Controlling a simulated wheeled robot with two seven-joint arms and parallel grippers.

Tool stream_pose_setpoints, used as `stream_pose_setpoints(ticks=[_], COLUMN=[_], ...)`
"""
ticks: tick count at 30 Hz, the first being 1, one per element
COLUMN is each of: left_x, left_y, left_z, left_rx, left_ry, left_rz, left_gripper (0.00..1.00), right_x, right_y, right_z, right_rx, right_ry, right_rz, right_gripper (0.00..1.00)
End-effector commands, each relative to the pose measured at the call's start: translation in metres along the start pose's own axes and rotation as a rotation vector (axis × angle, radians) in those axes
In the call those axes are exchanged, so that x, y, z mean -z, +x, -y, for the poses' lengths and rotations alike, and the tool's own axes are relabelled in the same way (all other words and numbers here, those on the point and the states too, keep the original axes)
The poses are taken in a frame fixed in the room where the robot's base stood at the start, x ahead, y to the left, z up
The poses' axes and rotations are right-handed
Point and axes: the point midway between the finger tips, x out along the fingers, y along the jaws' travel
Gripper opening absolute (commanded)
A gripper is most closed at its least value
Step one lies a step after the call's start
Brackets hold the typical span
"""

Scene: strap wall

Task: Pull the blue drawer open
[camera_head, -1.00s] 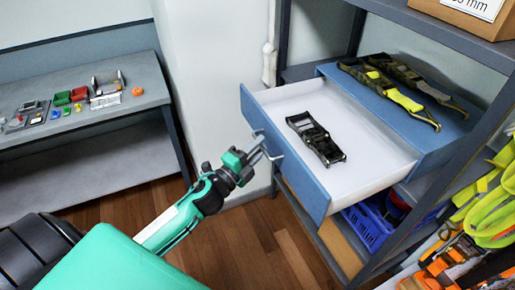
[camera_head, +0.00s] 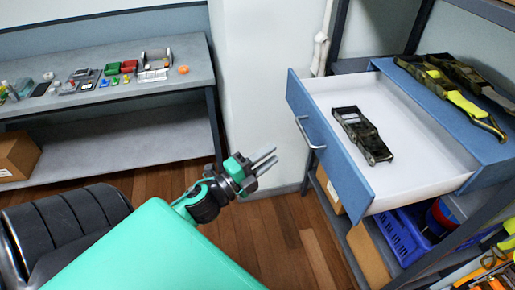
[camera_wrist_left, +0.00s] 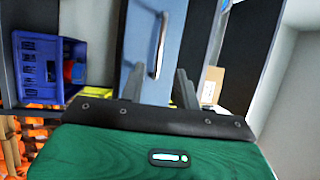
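The blue drawer (camera_head: 335,150) is pulled out from its shelf unit, showing its white inside. A dark ratchet strap buckle (camera_head: 361,133) lies in it. The drawer's metal handle (camera_head: 308,133) is on the blue front and also shows in the left wrist view (camera_wrist_left: 160,45). My left gripper (camera_head: 264,163) is in front of the drawer, to the left of the handle and apart from it. Its two fingers (camera_wrist_left: 160,88) are spread with nothing between them in the left wrist view. My right gripper is in neither view.
Camouflage and yellow straps (camera_head: 455,90) lie on the blue top of the drawer housing. A blue crate (camera_head: 400,235) sits on the shelf below. A grey bench (camera_head: 110,105) with small items stands at the left. Wooden floor is clear between them.

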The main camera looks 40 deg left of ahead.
Motion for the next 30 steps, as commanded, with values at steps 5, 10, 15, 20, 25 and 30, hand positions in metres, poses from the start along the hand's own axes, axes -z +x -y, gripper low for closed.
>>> stream_pose_setpoints(ticks=[5,10,15,20,25,30], left_x=[0.0,0.0,0.0,0.0,0.0,-0.002], left_y=[-0.02,-0.029,-0.03,-0.03,-0.03,-0.03], left_z=[-0.003,-0.001,0.0,0.0,0.0,-0.003], left_rx=[-0.001,-0.001,0.0,0.0,0.0,-0.005], left_ry=[-0.001,0.0,0.001,0.001,0.001,-0.005], left_rz=[0.001,0.0,0.0,0.0,0.0,0.005], left_gripper=[0.33,0.33,0.33,0.33,0.33,0.33], right_x=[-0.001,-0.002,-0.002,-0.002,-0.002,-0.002], right_y=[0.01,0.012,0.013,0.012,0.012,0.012], right_z=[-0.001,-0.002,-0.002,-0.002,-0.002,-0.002], right_rx=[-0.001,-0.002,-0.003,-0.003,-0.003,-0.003], right_ry=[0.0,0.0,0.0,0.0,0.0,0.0], right_rz=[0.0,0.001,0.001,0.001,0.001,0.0], right_gripper=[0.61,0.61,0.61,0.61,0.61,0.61])
